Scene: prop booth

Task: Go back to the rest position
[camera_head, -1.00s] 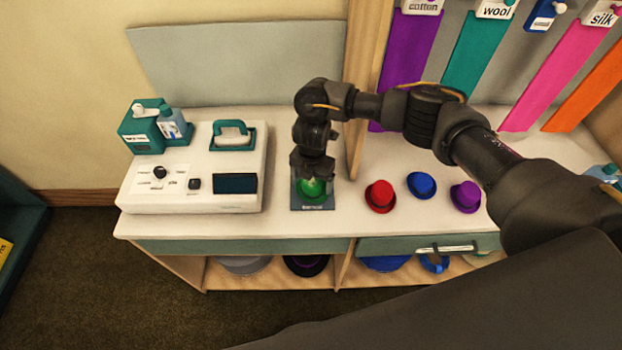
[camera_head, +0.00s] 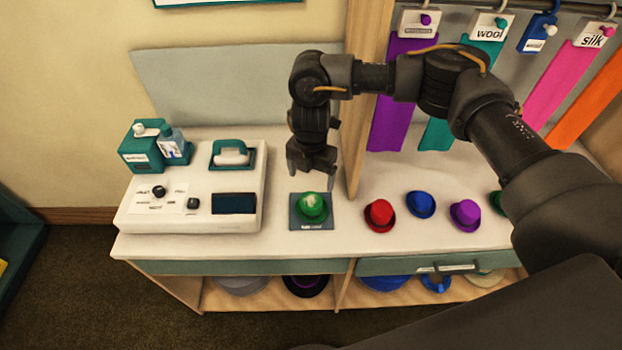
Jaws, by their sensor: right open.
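My right gripper (camera_head: 312,180) points down, open and empty, above and slightly behind a green hat (camera_head: 313,206). The green hat sits on a dark square pad (camera_head: 298,224) on the white counter. My right arm reaches in from the right side of the picture, over the counter. My left gripper is not in view.
A red hat (camera_head: 379,215), a blue hat (camera_head: 421,204) and a purple hat (camera_head: 465,214) stand right of the pad. A white machine (camera_head: 240,190) stands left. A wooden post (camera_head: 357,150) rises close to the gripper. Fabric strips (camera_head: 399,95) hang behind the arm.

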